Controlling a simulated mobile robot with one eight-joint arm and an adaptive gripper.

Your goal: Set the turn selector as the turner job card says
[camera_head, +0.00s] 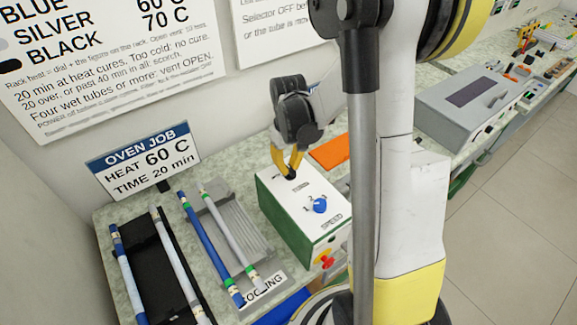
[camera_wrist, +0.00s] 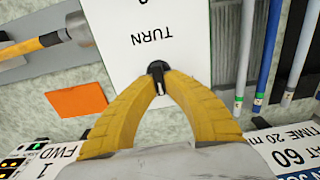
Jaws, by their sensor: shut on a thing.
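The turn selector is a small black knob (camera_wrist: 157,69) at the end of the white panel top marked TURN. My gripper (camera_wrist: 159,80) has its yellow fingers closed on it from above. In the head view my gripper (camera_head: 290,172) reaches down to the same end of the turner box (camera_head: 300,200). The fingers hide part of the knob, and I cannot tell which setting it points to. A card with the words FWD and 1 (camera_wrist: 62,155) shows partly at the lower left of the wrist view; the rest is cut off.
A blue knob (camera_head: 320,205) marked SPEED sits on the same panel, with a red button (camera_head: 324,259) on the front. Racks with blue and silver rods stand left, before the oven job card (camera_head: 145,155). An orange sheet (camera_head: 331,152) lies behind the box.

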